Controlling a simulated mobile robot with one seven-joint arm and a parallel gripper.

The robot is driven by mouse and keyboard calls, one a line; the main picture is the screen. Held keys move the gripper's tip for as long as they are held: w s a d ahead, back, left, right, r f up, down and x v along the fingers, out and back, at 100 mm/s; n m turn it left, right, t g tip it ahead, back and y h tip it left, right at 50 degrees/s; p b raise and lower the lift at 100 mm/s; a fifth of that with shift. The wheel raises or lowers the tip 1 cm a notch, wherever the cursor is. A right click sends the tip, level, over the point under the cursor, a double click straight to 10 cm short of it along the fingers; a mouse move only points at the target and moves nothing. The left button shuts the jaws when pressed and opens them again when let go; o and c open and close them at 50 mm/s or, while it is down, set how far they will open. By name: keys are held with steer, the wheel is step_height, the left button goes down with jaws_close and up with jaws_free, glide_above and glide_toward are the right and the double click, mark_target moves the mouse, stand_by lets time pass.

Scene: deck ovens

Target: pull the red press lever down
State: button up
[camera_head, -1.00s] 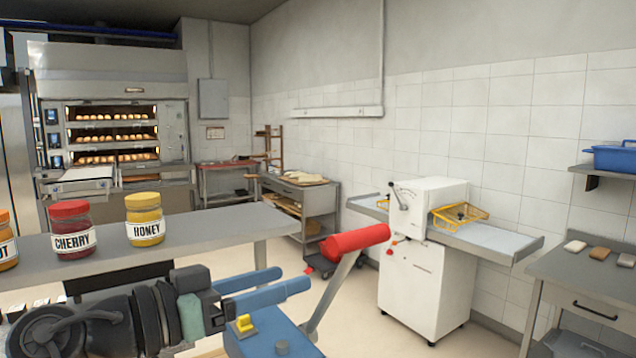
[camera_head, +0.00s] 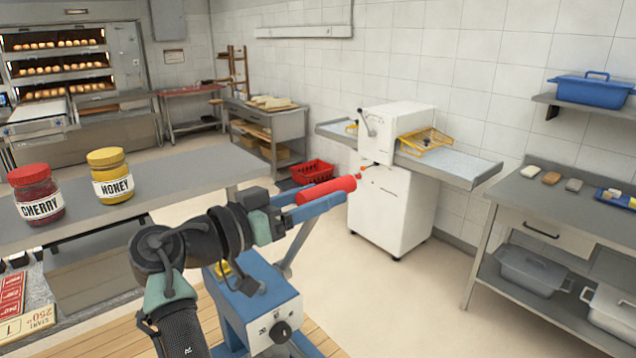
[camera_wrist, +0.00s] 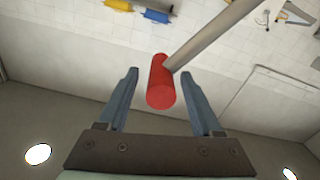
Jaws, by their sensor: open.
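The red press lever grip (camera_head: 326,191) is a red cylinder on a grey metal rod (camera_head: 298,240) that rises from a blue-and-white press (camera_head: 262,300). In the wrist view the red grip (camera_wrist: 160,82) lies between the two blue fingers, with a visible gap on each side. My gripper (camera_head: 320,203) is open at the lever's height in the head view, with its fingers beside the grip. In the wrist view my gripper (camera_wrist: 158,85) also shows open around the grip. Whether a finger touches it cannot be seen clearly.
A grey shelf (camera_head: 200,172) at left carries a cherry jar (camera_head: 38,194) and a honey jar (camera_head: 111,176). A white machine (camera_head: 390,210) stands behind the lever. A side table (camera_head: 560,215) is at right. Open floor lies between.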

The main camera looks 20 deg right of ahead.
steer(key=shift+w+d, duration=0.15)
steer(key=shift+d, duration=0.2)
jaws_close()
steer(key=shift+f, duration=0.1)
stand_by(1.1)
